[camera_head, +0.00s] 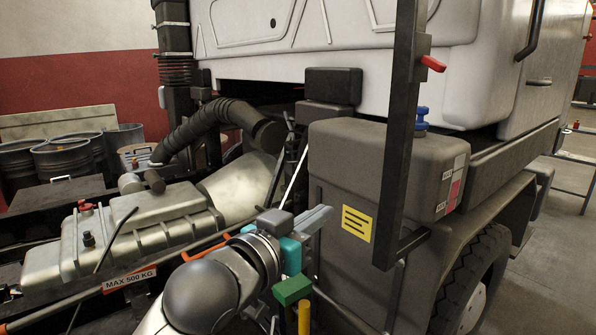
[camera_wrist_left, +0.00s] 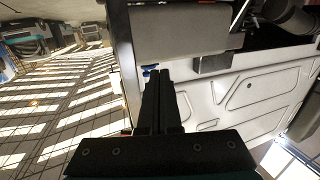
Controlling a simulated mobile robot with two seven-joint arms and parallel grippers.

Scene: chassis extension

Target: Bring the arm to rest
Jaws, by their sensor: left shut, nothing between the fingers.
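My left arm (camera_head: 215,290) comes in from the bottom of the head view, with its grey and teal wrist just left of the dark grey tank. My left gripper (camera_head: 318,217) is shut and empty, its grey fingers pointing up and right toward the tank's side. I cannot tell whether they touch it. In the left wrist view the dark fingers (camera_wrist_left: 162,75) lie close together with nothing between them, and the white cab panel lies beyond. My right gripper is not in view.
The dark grey tank (camera_head: 375,165) has a blue cap (camera_head: 421,113). A black upright bar (camera_head: 400,140) stands before it. The white cab (camera_head: 370,55) is behind, a wheel (camera_head: 470,285) at right. A ribbed black hose (camera_head: 205,122) and silver chassis part (camera_head: 140,230) are left. A green block (camera_head: 291,289) sits below the wrist.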

